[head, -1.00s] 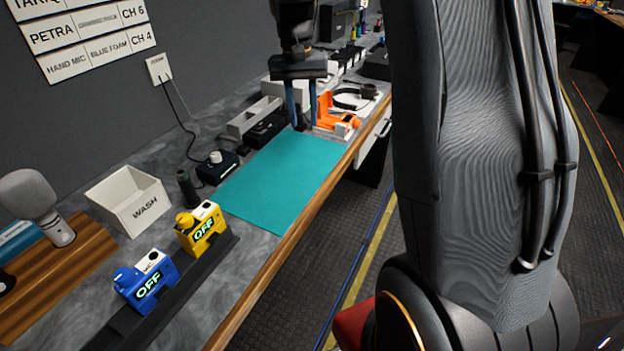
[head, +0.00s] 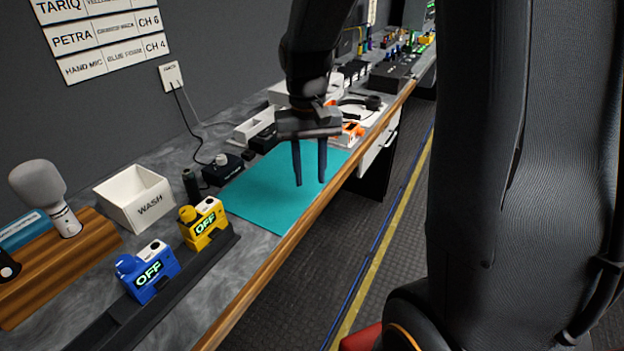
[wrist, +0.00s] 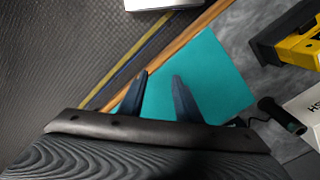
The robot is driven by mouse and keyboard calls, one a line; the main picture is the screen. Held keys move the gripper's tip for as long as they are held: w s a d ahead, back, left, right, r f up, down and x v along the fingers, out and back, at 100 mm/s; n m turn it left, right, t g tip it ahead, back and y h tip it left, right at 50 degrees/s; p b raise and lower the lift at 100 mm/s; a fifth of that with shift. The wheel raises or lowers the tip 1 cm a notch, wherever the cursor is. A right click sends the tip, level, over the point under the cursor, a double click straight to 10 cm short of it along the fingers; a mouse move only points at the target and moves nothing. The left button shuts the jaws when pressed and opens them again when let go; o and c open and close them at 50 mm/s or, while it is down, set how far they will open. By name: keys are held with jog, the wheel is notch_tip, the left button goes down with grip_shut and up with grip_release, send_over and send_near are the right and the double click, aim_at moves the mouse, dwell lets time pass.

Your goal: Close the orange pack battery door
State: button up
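The orange pack (head: 350,131) lies on the counter just past the far end of the teal mat, partly hidden behind my gripper in the head view. Its battery door cannot be made out. My gripper (head: 309,183) hangs above the teal mat (head: 265,190), nearer than the pack, with its two fingers apart and nothing between them. In the wrist view my open gripper (wrist: 160,78) is over the mat (wrist: 215,75), and the orange pack does not show.
A yellow pack (head: 203,224) and a blue pack (head: 148,271) stand in a dark rack at the near end. A white WASH box (head: 135,199) is behind them. A headset (head: 360,103) lies beyond the orange pack. The mat is clear.

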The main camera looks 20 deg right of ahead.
jog(key=shift+s+a+f, duration=0.1)
jog(key=shift+s+f, duration=0.05)
jog(key=shift+s, duration=0.35)
